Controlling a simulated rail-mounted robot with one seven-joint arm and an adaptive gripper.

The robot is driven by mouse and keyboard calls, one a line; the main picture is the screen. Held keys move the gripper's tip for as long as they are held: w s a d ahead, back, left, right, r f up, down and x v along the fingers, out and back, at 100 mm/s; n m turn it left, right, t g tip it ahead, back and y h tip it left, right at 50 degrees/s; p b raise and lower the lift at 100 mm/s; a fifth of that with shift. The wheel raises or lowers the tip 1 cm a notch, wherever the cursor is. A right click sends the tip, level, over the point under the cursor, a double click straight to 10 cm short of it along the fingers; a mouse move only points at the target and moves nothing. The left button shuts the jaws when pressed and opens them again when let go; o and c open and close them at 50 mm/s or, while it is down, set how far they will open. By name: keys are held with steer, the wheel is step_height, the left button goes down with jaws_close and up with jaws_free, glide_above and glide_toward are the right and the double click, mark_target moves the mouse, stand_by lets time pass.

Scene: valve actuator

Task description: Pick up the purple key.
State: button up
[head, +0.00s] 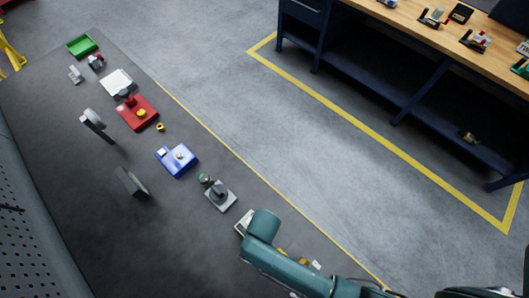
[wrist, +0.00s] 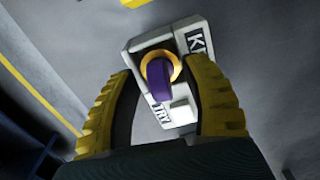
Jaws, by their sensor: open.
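The purple key (wrist: 159,78) shows in the wrist view, standing in a round yellow ring on a light grey key tray (wrist: 138,48). The tray carries dark lettering, partly hidden by a finger. My gripper (wrist: 165,100) is open, its two yellow ribbed fingers on either side of the key with a gap to each side. No contact with the key is visible. In the head view, the pale edge of the tray (head: 242,222) shows beside my teal arm's end, at the lower middle of the bench. The key and fingers are hidden there by my arm.
A grey lever device (head: 220,195), a blue block (head: 177,160) and a red block (head: 138,112) stand farther along the dark bench (head: 190,240). A green tray (head: 82,45) is at the far end. Some yellow and white pieces lie near my arm.

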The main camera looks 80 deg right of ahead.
steer(key=shift+f, duration=0.1)
jaws_close()
stand_by(0.4)
step_height(320, 180, up, 10)
steer(key=shift+r, duration=0.1)
